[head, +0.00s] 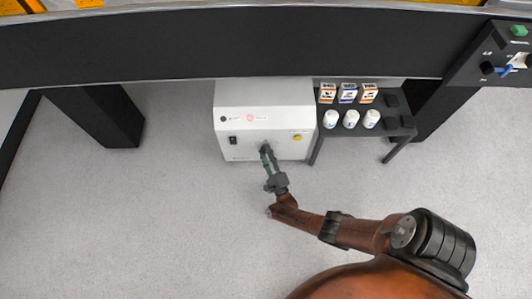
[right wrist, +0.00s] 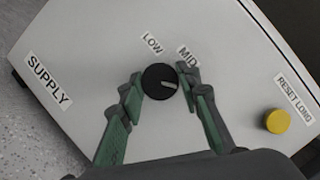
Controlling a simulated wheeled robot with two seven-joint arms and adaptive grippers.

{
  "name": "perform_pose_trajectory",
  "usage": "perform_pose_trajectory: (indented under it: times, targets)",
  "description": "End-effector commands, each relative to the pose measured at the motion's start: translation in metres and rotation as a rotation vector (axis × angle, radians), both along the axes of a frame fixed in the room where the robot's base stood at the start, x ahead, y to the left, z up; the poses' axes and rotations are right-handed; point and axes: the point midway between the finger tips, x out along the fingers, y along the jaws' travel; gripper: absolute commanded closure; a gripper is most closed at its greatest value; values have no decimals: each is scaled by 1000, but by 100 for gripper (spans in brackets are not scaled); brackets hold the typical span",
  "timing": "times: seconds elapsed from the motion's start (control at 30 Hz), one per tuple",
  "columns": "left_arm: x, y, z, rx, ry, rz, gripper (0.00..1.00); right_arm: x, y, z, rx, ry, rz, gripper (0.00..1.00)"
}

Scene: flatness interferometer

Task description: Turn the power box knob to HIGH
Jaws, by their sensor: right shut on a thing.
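The power box (head: 260,97) is a white case on the floor under the bench. Its front also shows in the right wrist view (right wrist: 80,125), with a SUPPLY label (right wrist: 48,78). The black round knob (right wrist: 159,80) has a white pointer line aimed right and slightly down, below the direction of the MID label (right wrist: 187,57). The LOW label (right wrist: 152,43) is above the knob. No HIGH label can be read; the right finger covers part of that side. My right gripper (right wrist: 161,82) is shut on the knob, one finger on each side; it also shows in the head view (head: 265,149). My left gripper is not in view.
A yellow button (right wrist: 277,121) with a RESET LONG label is right of the knob. A small dark stand (head: 396,128) with white bottles (head: 351,118) and small boxes (head: 348,93) stands right of the box. The bench edge (head: 200,45) runs above. Floor in front is clear.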

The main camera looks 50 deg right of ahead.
Motion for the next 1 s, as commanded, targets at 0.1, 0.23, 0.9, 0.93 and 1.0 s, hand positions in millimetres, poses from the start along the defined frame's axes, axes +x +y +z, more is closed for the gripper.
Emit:
perform_pose_trajectory:
  times: [0.1,0.23,0.9,0.93,1.0]
  targets:
    - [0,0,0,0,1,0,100,1,1,0,18,-19,2,93]
    - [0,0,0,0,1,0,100,1,1,0,31,-34,1,93]
    - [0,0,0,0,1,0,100,1,0,0,39,-44,-1,59]
    - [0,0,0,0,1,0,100,1,0,0,39,-44,-1,57]
    - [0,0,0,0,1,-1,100,0,0,0,38,-44,-1,52]
